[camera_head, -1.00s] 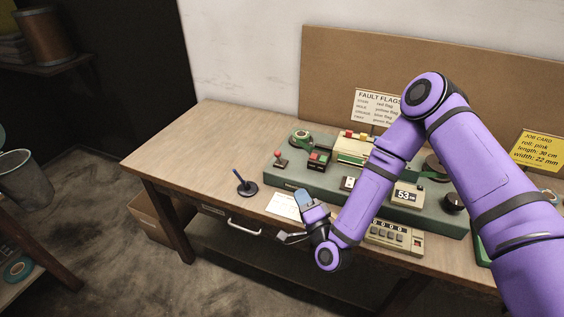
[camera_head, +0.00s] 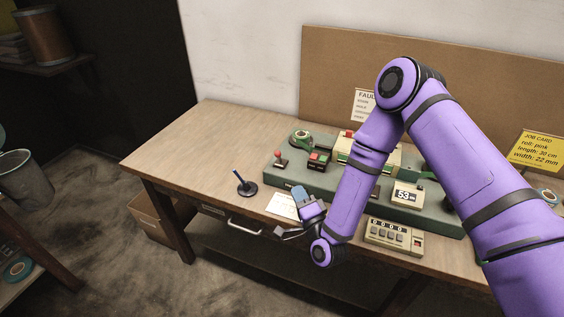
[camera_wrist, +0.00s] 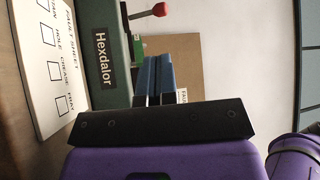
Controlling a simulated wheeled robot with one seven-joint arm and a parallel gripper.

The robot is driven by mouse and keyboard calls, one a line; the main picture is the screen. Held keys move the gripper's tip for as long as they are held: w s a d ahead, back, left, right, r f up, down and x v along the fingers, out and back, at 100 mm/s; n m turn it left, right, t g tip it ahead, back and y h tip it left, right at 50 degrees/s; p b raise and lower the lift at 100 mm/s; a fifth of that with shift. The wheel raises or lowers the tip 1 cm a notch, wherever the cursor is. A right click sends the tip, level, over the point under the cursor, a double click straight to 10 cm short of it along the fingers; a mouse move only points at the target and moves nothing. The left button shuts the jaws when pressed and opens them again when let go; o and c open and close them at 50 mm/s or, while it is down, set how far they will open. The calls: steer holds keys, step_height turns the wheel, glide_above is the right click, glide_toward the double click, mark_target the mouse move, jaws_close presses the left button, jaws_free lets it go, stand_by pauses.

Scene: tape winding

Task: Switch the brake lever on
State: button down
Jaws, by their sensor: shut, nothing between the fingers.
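The brake lever (camera_head: 277,156), as far as I can tell, is the small red-knobbed lever on a dark base at the left end of the green machine (camera_head: 330,190). In the wrist view its red knob (camera_wrist: 160,10) on a thin stem shows at the top, leaning out from the machine's green side. My gripper (camera_head: 299,193) is at the front of the machine, apart from the lever and nearer the table's front edge. In the wrist view its blue fingers (camera_wrist: 154,75) are shut and empty, pointing towards the lever's end.
A fault sheet (camera_head: 283,205) lies before the machine. A dark pen in a round stand (camera_head: 246,187) is to the left. A counter box (camera_head: 394,236) stands at the front right. A red-and-green button box (camera_head: 319,158) sits beside the lever. The table's left part (camera_head: 200,145) is clear.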

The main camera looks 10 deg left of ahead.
mark_target(279, 156)
steer(key=shift+w+a+r, duration=0.2)
steer(key=shift+w+r, duration=0.05)
steer(key=shift+x, duration=0.75)
steer(key=shift+w+a+r, duration=0.15)
steer(key=shift+w+a, duration=0.15)
steer(key=shift+w, duration=0.1)
steer(key=x, duration=0.9)
steer(key=shift+d, duration=0.1)
